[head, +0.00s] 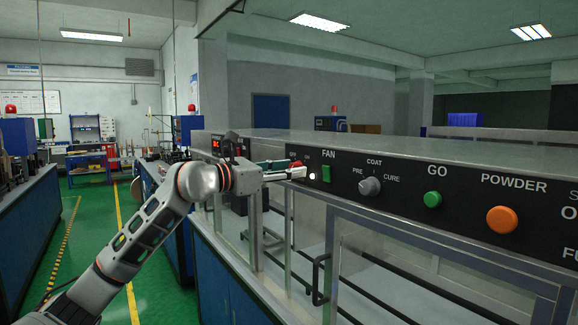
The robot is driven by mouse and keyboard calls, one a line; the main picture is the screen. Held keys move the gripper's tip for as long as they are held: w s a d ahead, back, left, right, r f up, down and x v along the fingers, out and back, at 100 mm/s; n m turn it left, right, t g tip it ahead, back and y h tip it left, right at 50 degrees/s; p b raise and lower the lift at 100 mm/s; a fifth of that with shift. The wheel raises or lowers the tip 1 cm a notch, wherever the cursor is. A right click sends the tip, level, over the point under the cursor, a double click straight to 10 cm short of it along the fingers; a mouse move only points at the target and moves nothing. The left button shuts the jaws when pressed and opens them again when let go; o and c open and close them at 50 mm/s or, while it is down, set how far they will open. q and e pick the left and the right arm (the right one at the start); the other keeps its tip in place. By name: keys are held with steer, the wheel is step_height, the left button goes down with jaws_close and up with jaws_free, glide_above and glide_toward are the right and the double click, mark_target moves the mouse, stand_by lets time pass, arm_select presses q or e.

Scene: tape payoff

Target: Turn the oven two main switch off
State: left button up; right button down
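The oven's long black control panel (400,188) runs from the middle to the right edge. A red switch (296,163) shows at its left part, beside small lettering that I cannot read fully. It is partly hidden by my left gripper (293,168), whose fingers reach the panel there. My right gripper is not in view.
Right of the switch are a green FAN button (326,173), a grey COAT knob (369,186), a green GO button (433,199) and an orange POWDER button (502,219). Below are glazed doors with a black handle (319,280). A green-floored aisle (100,205) lies left.

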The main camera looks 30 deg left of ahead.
arm_select(q)
steer(key=shift+w, duration=0.1)
jaws_close()
